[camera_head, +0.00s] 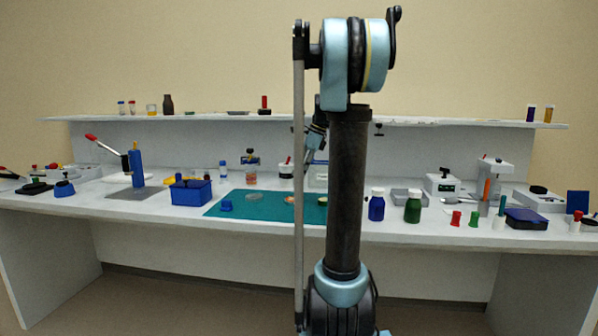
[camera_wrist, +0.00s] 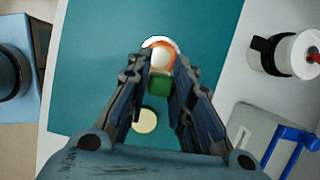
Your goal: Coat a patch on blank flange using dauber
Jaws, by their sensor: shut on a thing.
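In the wrist view my gripper (camera_wrist: 160,74) is shut on a small item with a green block (camera_wrist: 159,86) and a pale rounded part, apparently the dauber. A round orange piece with a white rim (camera_wrist: 158,41), perhaps the blank flange, shows just beyond the fingertips on the teal mat (camera_wrist: 95,60). The held item partly covers it, and I cannot tell whether they touch. A cream disc (camera_wrist: 145,121) lies between the fingers' bases, lower in the picture.
A white cup with a black band (camera_wrist: 292,53) and a grey piece with a blue frame (camera_wrist: 262,128) stand off the mat's right edge in the wrist view. In the head view a blue bin (camera_head: 190,193) stands left of the mat; blue (camera_head: 376,207) and green (camera_head: 413,207) bottles stand right.

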